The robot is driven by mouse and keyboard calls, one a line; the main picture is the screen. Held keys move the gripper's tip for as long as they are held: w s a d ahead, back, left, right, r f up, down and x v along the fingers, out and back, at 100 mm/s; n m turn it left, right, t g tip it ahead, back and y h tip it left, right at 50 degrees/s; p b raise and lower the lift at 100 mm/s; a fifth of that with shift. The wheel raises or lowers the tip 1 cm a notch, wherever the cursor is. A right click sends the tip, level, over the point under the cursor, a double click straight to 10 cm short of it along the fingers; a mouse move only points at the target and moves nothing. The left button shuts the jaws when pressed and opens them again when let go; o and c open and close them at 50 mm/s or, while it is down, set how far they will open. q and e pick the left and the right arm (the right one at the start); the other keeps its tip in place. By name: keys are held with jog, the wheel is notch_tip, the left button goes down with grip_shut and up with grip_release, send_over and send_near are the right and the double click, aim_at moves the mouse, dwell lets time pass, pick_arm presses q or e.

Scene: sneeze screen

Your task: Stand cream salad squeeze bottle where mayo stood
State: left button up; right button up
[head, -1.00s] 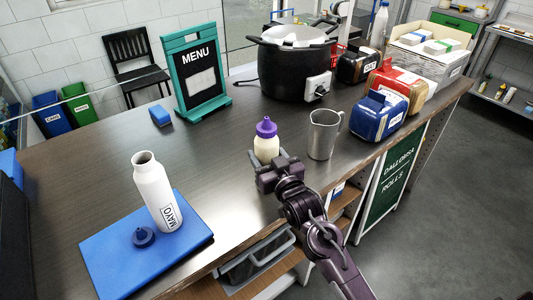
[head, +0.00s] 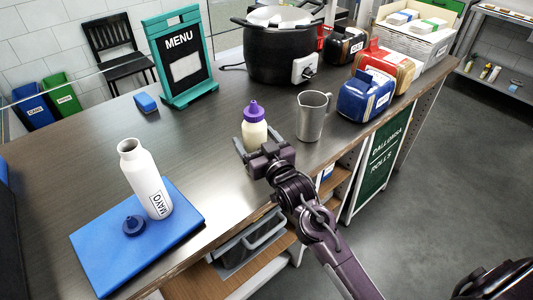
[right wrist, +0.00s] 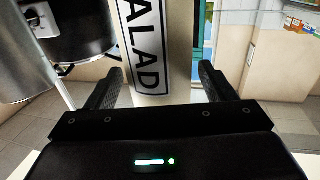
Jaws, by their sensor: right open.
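The cream salad squeeze bottle (head: 254,133) has a purple cap and stands upright on the dark counter. In the right wrist view the bottle (right wrist: 150,50) with its "SALAD" label stands between the two fingers of my right gripper (right wrist: 155,80). In the head view my right gripper (head: 264,150) is at the bottle's near side, low over the counter, with its fingers open. A white mayo bottle (head: 145,175), without its cap, stands on a blue board (head: 100,262). A dark blue cap (head: 133,226) lies beside it. My left gripper is not in view.
A metal jug (head: 312,118) stands just right of the salad bottle. A menu stand (head: 186,60), a black cooker (head: 275,58) and blue and red packs (head: 365,98) stand farther back. The counter between the salad bottle and the board is clear.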

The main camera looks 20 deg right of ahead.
jog(key=s+d+b, duration=0.1)
jog(key=s+b, duration=0.1)
jog(key=s, duration=0.9)
jog(key=shift+d, duration=0.2)
jog(key=shift+s+f, duration=0.1)
